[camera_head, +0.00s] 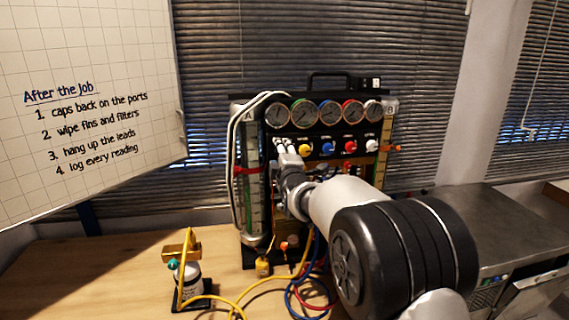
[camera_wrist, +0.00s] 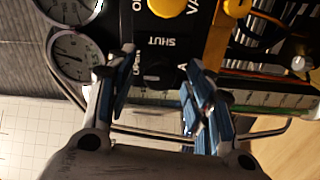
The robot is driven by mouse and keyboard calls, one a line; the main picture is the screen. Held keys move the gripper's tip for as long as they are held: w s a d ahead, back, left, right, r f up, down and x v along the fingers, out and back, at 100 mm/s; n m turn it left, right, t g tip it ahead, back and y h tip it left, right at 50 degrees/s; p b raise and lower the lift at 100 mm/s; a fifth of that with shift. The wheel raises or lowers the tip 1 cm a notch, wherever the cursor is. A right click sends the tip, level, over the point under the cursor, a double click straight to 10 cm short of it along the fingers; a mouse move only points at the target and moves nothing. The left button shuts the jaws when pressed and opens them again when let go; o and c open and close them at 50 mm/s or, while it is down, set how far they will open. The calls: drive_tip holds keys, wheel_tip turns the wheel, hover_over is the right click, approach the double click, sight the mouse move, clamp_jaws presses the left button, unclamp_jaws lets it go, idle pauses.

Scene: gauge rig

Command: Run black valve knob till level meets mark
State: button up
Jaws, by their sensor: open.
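The gauge rig stands upright on the bench, with sight tube A (camera_head: 251,185) at its left and tube B at its right. A red band (camera_head: 246,170) crosses tube A; I cannot make out the liquid level. My gripper (camera_head: 286,148) is at the left end of the knob row and hides what is there in the head view. In the wrist view my gripper (camera_wrist: 158,88) is open, its blue-padded fingers on either side of a dark round shape, which looks like the black knob (camera_wrist: 153,75). I cannot tell whether the fingers touch it.
Yellow (camera_head: 305,149), blue (camera_head: 327,148) and red (camera_head: 350,147) knobs sit to the right, below a row of gauges (camera_head: 328,113). A white cable loops over the left of the rig. Hoses (camera_head: 292,296) and a small bottle (camera_head: 190,272) occupy the bench in front.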

drive_tip(key=v, duration=1.1)
drive_tip(key=shift+r, duration=0.15)
idle(3.7)
